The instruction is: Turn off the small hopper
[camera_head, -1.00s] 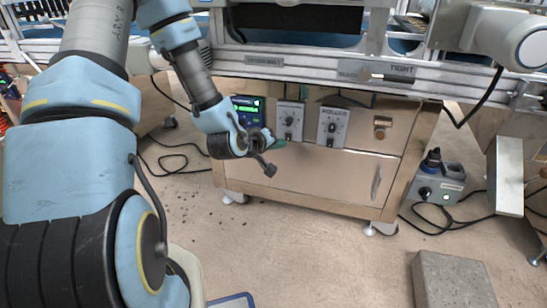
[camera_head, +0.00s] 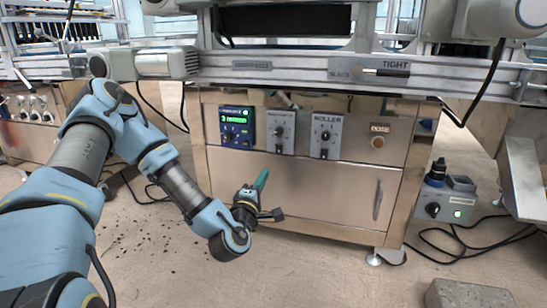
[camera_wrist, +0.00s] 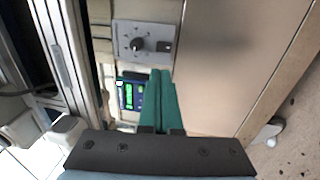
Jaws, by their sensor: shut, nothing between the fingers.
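A control panel on the front of the metal cabinet holds a blue display box with green digits (camera_head: 237,128), a grey knob box (camera_head: 281,131) beside it, and a second knob box (camera_head: 326,136) marked with a word like "NOLLER". I cannot read a small hopper label on any of them. My gripper (camera_head: 262,180) is in front of the cabinet door below the display, with its green fingers shut, empty and pointing up. In the wrist view my gripper (camera_wrist: 159,98) partly covers the display (camera_wrist: 131,95); a grey box with a black knob (camera_wrist: 138,45) is clear beyond the fingertips.
A grey box with a knob and a green light (camera_head: 448,198) stands at the right, with black cables on the floor. A metal rail (camera_head: 290,68) runs above the cabinet. A grey block (camera_head: 468,295) lies at the lower right. Floor in front of the cabinet is mostly clear.

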